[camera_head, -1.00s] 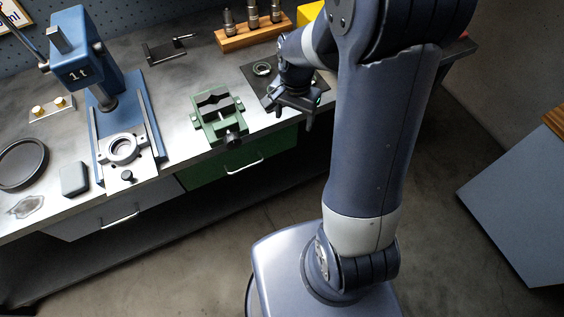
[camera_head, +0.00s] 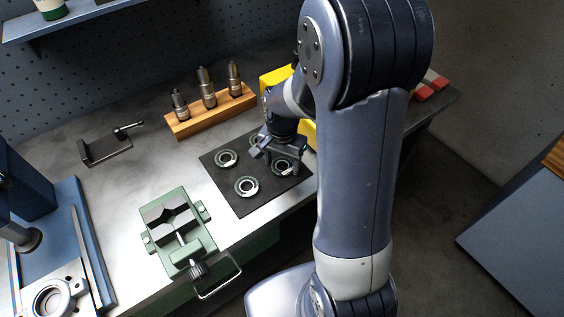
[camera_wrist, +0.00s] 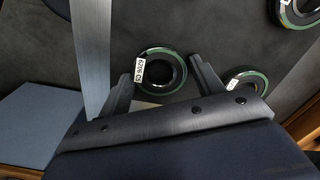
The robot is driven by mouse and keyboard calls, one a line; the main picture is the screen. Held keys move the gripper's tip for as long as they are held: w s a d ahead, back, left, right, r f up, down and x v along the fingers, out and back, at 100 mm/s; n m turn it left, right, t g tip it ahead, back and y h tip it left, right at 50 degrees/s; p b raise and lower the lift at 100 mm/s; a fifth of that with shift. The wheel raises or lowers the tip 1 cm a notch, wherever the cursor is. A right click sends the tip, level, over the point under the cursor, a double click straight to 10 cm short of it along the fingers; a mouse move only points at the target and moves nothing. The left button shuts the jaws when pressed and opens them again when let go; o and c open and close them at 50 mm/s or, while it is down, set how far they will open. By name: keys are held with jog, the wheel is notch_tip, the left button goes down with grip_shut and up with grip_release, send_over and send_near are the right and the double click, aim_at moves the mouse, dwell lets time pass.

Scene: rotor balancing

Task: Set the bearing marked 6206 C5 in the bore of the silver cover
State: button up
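The bearing (camera_wrist: 178,84) between my fingers in the wrist view is a dark ring with a greenish rim. Its white tag appears to read 6206 C5, in small print. In the head view this bearing (camera_head: 283,167) lies on the dark mat at its right side, partly hidden by my gripper. My gripper (camera_wrist: 162,70) is open, with one finger on each side of the bearing; I cannot tell whether they touch it. It also shows in the head view (camera_head: 281,160). The silver cover (camera_head: 41,303) sits on the blue press base at the lower left, partly cut off.
Other bearings (camera_head: 246,187) lie on the dark mat (camera_head: 227,197); one (camera_wrist: 247,82) is close to my right finger. A green vise (camera_head: 178,232) stands between mat and press (camera_head: 72,215). A wooden block with tools (camera_head: 211,114) and a yellow bin (camera_head: 276,78) are behind.

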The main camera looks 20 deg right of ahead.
jog(key=c, duration=0.5)
jog(key=shift+r+p, duration=2.4)
jog(key=shift+r, duration=0.7)
jog(key=shift+c, duration=0.2)
jog(key=shift+f, duration=0.1)
